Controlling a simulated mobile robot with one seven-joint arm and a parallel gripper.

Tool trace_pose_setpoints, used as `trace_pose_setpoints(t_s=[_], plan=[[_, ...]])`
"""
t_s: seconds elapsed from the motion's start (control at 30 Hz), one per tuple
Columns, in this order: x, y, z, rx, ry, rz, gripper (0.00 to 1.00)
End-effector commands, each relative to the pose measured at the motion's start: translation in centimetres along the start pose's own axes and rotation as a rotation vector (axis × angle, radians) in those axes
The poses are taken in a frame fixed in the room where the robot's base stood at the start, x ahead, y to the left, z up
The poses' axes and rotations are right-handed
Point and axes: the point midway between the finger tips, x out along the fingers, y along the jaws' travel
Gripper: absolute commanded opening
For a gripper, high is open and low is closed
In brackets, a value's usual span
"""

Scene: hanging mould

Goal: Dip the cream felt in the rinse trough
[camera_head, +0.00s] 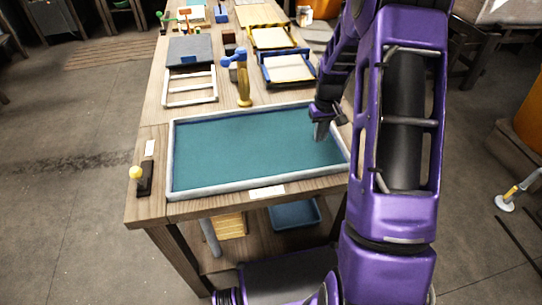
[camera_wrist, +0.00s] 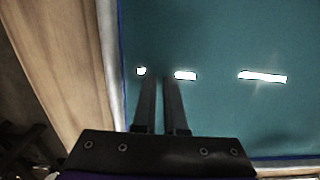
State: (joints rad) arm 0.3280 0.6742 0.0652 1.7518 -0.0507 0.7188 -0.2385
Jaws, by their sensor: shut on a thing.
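A wide trough with a pale rim (camera_head: 215,190) and teal liquid stands at the near end of the table; I take it for the rinse trough. Its rim also shows in the wrist view (camera_wrist: 108,60). My gripper (camera_head: 320,137) points down over the trough's right end, inside the rim. I cannot pick out the cream felt for certain.
Behind the trough stand a blue-edged frame with a pale sheet (camera_head: 288,68), a yellow-edged one (camera_head: 272,38), a white frame (camera_head: 190,88) and a yellow-and-blue upright tool (camera_head: 243,85). A yellow-knobbed lever (camera_head: 137,173) is at left. A blue tub (camera_head: 293,213) sits below.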

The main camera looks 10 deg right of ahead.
Motion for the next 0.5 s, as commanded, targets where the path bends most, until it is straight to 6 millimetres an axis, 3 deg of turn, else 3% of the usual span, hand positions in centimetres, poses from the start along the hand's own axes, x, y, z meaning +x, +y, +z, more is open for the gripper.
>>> trace_pose_setpoints(t_s=[0.2, 0.5], plan=[[0.0, 1.4, 0.0, 0.001, 0.000, 0.000, 0.00], [0.0, 1.2, 0.0, -0.001, 0.000, 0.000, 0.00]])
